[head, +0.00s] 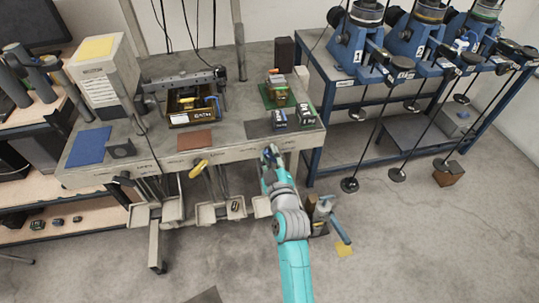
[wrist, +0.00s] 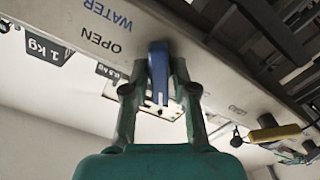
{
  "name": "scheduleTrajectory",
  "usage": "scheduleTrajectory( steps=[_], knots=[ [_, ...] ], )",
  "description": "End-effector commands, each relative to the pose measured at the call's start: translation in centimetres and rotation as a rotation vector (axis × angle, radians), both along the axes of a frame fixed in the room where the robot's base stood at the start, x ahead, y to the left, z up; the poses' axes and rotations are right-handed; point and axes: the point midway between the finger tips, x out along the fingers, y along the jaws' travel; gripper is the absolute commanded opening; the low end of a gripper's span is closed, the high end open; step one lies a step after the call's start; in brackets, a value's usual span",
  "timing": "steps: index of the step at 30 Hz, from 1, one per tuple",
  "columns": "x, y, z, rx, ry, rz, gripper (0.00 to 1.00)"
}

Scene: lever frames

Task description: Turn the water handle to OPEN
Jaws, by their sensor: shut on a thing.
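The water handle (wrist: 158,62) is a blue lever on the pale front rail (wrist: 80,28) of the bench. In the wrist view it stands upright in the picture, between my gripper's two green fingers. My gripper (wrist: 159,92) is shut on it. The words WATER and OPEN are printed upside down on the rail, left of the handle in that view. In the head view my gripper (head: 270,155) is at the right part of the bench front and mostly covers the handle.
A yellow handle (head: 198,168) sits on the same rail to the left, also in the wrist view (wrist: 275,132). Small trays (head: 235,208) hang below the bench. A blue stand (head: 385,90) with machines and hanging rods is at the right.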

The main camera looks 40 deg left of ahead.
Motion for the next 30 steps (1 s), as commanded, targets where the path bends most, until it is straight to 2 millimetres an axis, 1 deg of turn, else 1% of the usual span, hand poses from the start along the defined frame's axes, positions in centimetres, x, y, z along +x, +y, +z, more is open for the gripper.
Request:
scheduleTrajectory(
  steps=[30],
  knots=[
    [0.49,-0.44,-0.02,0.620,0.728,-0.001,0.00]
  ],
)
